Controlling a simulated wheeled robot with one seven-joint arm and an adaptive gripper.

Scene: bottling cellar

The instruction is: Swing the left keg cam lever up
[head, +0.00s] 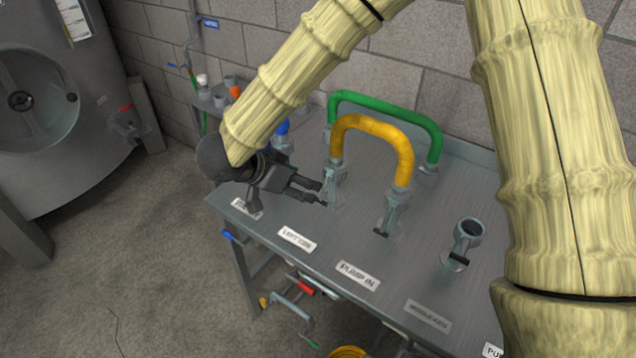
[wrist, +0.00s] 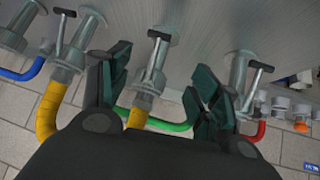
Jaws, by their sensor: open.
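The left keg coupling (head: 335,177) is a grey fitting at the left end of a yellow hose (head: 372,125), behind the LEFT KEG label (head: 297,238). Its cam lever (wrist: 157,53) has a dark crossbar and shows in the wrist view, pointing away from the hose. In the head view the lever is mostly hidden by my fingers. My gripper (head: 318,194) is open and low over the bench, at the left of this coupling. In the wrist view the lever lies between my two spread fingers (wrist: 160,78), with no visible contact.
The pump in coupling (head: 395,205) stands close to the right, its dark lever low toward the front. The middle keg coupling (head: 466,238) is farther right with no hose. A green hose (head: 400,105) arches behind. Another coupling (wrist: 240,75) is close to my fingers in the wrist view.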

